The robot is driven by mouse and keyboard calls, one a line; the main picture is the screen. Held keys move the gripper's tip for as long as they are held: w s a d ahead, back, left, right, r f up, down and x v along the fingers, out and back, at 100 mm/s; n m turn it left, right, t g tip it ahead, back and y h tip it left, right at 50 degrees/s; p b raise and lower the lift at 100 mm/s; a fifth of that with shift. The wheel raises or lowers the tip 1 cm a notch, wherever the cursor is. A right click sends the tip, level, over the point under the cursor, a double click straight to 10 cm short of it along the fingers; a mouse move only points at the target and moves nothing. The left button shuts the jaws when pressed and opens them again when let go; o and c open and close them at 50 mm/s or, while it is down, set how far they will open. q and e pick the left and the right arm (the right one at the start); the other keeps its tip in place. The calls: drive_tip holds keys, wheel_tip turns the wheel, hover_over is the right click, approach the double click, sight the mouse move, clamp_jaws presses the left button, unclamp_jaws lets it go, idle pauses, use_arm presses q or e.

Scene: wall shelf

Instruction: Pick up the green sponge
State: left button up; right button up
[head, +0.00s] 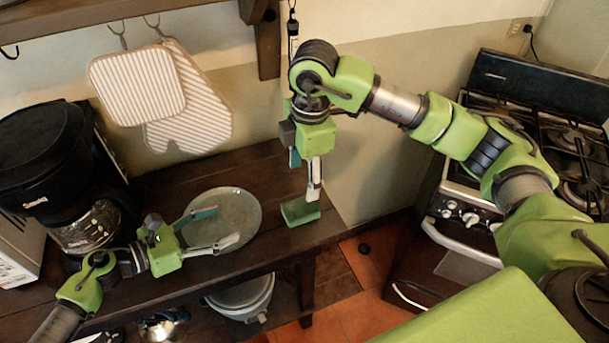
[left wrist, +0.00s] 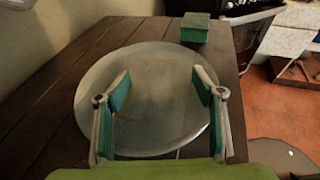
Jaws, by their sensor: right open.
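The green sponge (head: 300,211) lies on the dark wooden shelf near its right end, just right of the plate. It also shows in the left wrist view (left wrist: 195,27) beyond the plate's far rim. My right gripper (head: 305,176) points down just above the sponge, open; one finger reaches close to the sponge's top, and I cannot tell whether it touches. My left gripper (head: 220,228) is open and empty over the round grey-green plate (head: 240,203). In the left wrist view its two fingers (left wrist: 161,90) stand apart over the plate.
A black coffee maker (head: 60,165) stands at the shelf's left. Striped pot holders (head: 135,85) hang on the wall. A stove (head: 470,215) stands to the right, past a floor gap. A pot (head: 243,298) sits on the lower shelf. Bare wood lies behind the plate.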

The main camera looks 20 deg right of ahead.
sight(301, 208)
drive_tip(key=shift+o, duration=0.4)
drive_tip(key=f+m, duration=0.4)
drive_tip(key=m, duration=0.8)
drive_tip(key=w+f+m, duration=0.1)
drive_tip(key=f+m, duration=0.3)
drive_tip(key=m, duration=0.8)
drive_tip(key=f+m+g, duration=0.1)
drive_tip(key=f+m, duration=0.4)
drive_tip(key=m, duration=0.7)
drive_tip(key=shift+w+a, duration=0.15)
drive_tip(key=c, duration=1)
